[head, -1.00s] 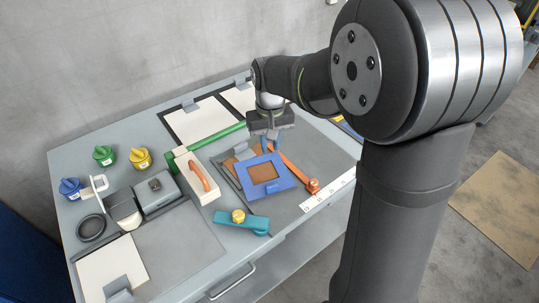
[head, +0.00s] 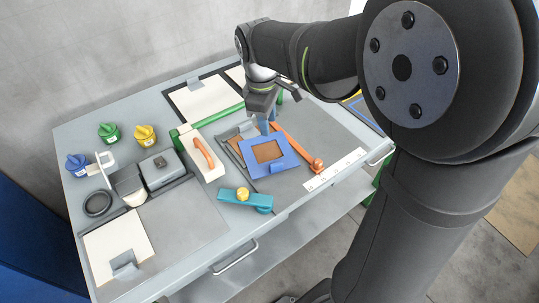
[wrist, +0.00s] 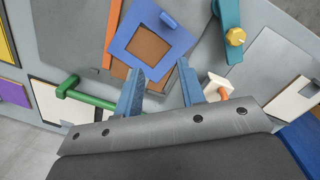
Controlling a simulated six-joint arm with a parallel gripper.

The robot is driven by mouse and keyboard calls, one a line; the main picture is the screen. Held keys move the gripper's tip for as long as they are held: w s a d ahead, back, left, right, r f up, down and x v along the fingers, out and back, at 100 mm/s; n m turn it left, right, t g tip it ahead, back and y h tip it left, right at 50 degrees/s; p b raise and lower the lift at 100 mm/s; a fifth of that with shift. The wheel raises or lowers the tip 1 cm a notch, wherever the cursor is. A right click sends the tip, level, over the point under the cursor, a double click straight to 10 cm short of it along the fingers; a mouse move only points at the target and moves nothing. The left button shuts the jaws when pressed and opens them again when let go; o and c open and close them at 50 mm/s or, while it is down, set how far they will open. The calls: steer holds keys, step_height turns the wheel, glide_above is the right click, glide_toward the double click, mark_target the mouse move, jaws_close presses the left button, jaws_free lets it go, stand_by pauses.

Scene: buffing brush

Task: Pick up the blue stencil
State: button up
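The blue stencil (head: 281,166) is a square blue frame with a brown middle and a small blue tab. It lies on the workbench, partly over a brown sheet and a grey plate. In the wrist view the stencil (wrist: 176,52) is just beyond the fingertips. My gripper (head: 267,128) points down above the far edge of the stencil. In the wrist view my gripper (wrist: 160,72) shows two blue fingers spread apart with nothing between them. Whether the fingertips touch the stencil I cannot tell.
An orange bar (head: 294,144) lies close along the stencil's right side. A teal tool with a yellow knob (head: 246,200) lies in front. A white block with an orange handle (head: 206,157) and a green bar (head: 216,117) are to the left. The grey mat at right is partly clear.

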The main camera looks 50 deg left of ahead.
steer(key=s+r+n, duration=0.1)
steer(key=r+n, duration=0.1)
steer(key=n, duration=0.6)
glide_above(276, 164)
steer(key=a, duration=0.1)
steer(key=shift+t, duration=0.4)
steer(key=f, duration=0.7)
steer(key=s+f, duration=0.1)
steer(key=f, duration=0.3)
steer(key=shift+f, duration=0.1)
steer(key=shift+w+d+f, duration=0.15)
steer(key=shift+f, duration=0.75)
steer(key=shift+w+d+f, duration=0.15)
steer(key=shift+d+f, duration=0.05)
steer(key=shift+f, duration=0.65)
steer(key=shift+w+d+f, duration=0.15)
steer(key=shift+f, duration=0.75)
steer(key=shift+c, duration=0.5)
jaws_close()
